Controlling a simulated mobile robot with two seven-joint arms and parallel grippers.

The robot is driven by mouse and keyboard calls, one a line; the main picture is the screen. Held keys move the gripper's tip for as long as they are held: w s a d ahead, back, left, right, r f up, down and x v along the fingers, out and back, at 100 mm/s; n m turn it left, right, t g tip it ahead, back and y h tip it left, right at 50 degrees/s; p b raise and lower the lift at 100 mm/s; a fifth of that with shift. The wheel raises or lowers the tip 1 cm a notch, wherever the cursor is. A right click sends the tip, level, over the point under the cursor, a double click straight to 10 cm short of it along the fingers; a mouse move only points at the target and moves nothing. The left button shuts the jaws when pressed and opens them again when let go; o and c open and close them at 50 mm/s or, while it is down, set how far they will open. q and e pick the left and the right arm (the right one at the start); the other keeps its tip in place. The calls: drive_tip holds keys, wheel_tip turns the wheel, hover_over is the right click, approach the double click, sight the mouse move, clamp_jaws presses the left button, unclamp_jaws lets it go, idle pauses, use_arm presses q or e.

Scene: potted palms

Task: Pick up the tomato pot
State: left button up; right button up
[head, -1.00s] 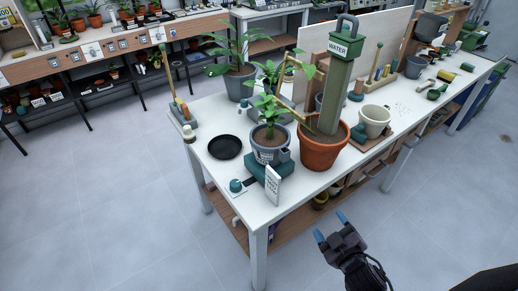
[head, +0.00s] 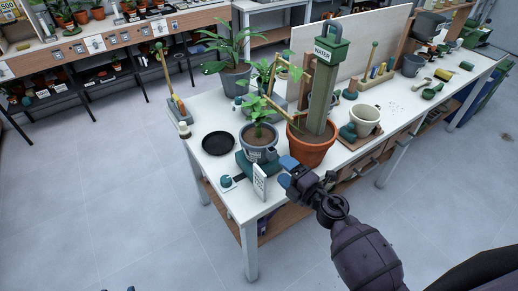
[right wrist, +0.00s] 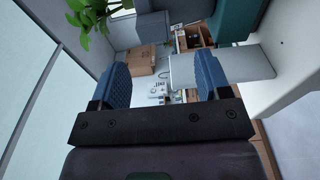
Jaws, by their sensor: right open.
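A small grey pot (head: 258,150) with a leafy plant stands on a teal scale (head: 250,168) near the table's front corner. A larger terracotta pot (head: 312,152), with a wooden frame and a green column marked WATER, stands to its right. I cannot read which is the tomato pot. My right gripper (head: 285,172) is open, in front of the two pots and right of a white card (head: 260,181). In the right wrist view its blue fingers (right wrist: 162,80) are apart, with no pot held between them.
A black saucer (head: 218,143) lies left of the grey pot on the white table (head: 210,170). A larger grey pot (head: 235,80) stands behind. A cream pot (head: 364,121) stands right of the terracotta pot. The floor in front is clear.

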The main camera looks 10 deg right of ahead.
sight(271, 157)
drive_tip(key=shift+r+x, duration=0.15)
drive_tip(key=shift+x, duration=1.45)
drive_tip(key=shift+r+x, duration=0.1)
drive_tip(key=shift+x, duration=1.55)
drive_tip(key=shift+s, duration=0.1)
drive_tip(key=c, duration=1.2)
drive_tip(key=shift+o, duration=0.2)
drive_tip(key=shift+r, duration=0.1)
